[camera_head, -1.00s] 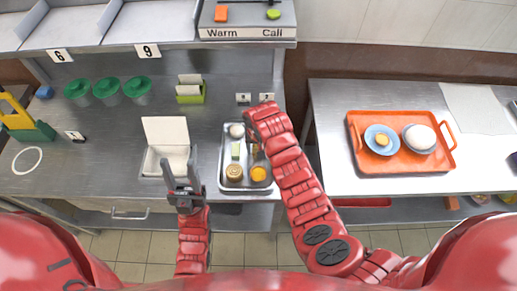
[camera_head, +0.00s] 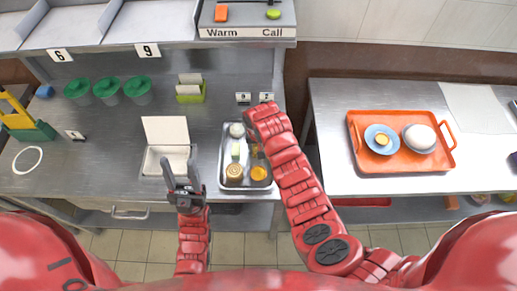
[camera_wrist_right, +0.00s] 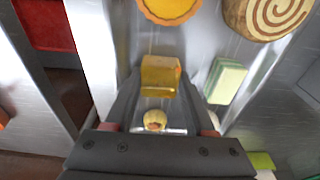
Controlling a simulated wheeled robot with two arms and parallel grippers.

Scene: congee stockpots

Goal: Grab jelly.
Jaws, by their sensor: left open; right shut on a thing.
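The jelly (camera_wrist_right: 160,77) is an amber, see-through block in the right wrist view. My right gripper (camera_wrist_right: 159,88) is shut on it, with one finger on each side. In the head view the right arm covers most of this spot, and only a brownish bit of the jelly shows beside the wrist. The metal tray (camera_head: 246,188) lies under the right gripper. I cannot tell whether the jelly still touches the tray. My left gripper (camera_head: 181,165) is open and empty, in front of the white open-lidded box (camera_head: 166,131).
The tray also holds a swirl roll (camera_head: 234,172), a yellow tart (camera_head: 258,173), a pale green layered cake (camera_head: 236,151) and a white bun (camera_head: 237,130). An orange tray (camera_head: 361,163) sits on the right table, past a gap. Green cups (camera_head: 107,90) stand at the left.

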